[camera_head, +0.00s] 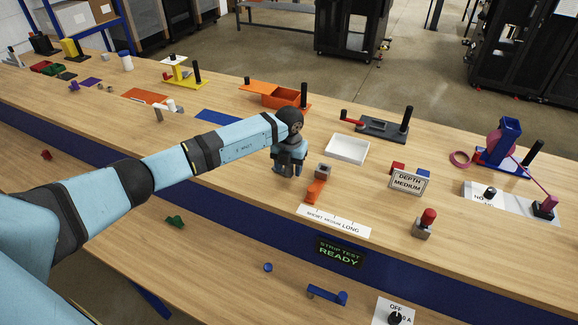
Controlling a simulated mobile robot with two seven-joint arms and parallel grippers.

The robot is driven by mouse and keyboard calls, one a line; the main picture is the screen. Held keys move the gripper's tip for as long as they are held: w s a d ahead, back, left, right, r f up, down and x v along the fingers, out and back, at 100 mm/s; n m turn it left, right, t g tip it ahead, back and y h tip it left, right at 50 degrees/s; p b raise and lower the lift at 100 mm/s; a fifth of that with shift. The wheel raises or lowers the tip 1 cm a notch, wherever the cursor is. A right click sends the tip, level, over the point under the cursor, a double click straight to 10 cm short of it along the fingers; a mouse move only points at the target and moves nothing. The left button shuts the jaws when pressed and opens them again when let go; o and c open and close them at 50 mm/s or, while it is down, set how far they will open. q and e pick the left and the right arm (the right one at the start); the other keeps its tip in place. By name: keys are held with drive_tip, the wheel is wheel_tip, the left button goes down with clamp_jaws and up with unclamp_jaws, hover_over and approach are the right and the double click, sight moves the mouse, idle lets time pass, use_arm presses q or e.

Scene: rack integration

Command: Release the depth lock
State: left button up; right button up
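My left gripper (287,172) points down over the bench from the end of my light blue arm, at the middle of the head view. Its fingers are small and dark, and their gap is not clear. Just right of it are a small grey block (323,171) and an orange lever-like piece (315,190), apart from the fingers as far as I can see. I cannot tell which part is the depth lock. A white strip (335,222) marked SHORT, MEDIUM, LONG lies in front of them. A sign (408,181) reads DEPTH MEDIUM. My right gripper is not in view.
A white tray (347,149) and a dark red-handled tool (376,127) stand behind. A red-topped grey post (425,223) stands to the right. A dark display (339,254) on the blue front edge reads STRIP TEST READY.

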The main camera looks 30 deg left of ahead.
use_arm(q)
drive_tip(key=c, duration=0.9)
drive_tip(key=shift+w+f+n+b, duration=0.1)
drive_tip(key=shift+w+n+b, duration=0.05)
drive_tip(key=shift+n+b, duration=0.15)
drive_tip(key=shift+w+n, duration=0.2)
drive_tip(key=shift+n, duration=0.3)
drive_tip(key=o, duration=0.9)
drive_tip(key=shift+o, duration=0.2)
drive_tip(key=shift+r, duration=0.2)
wheel_tip(320, 180, up, 14)
drive_tip(key=b, duration=0.2)
drive_tip(key=shift+f+b, duration=0.15)
drive_tip(key=shift+b, duration=0.15)
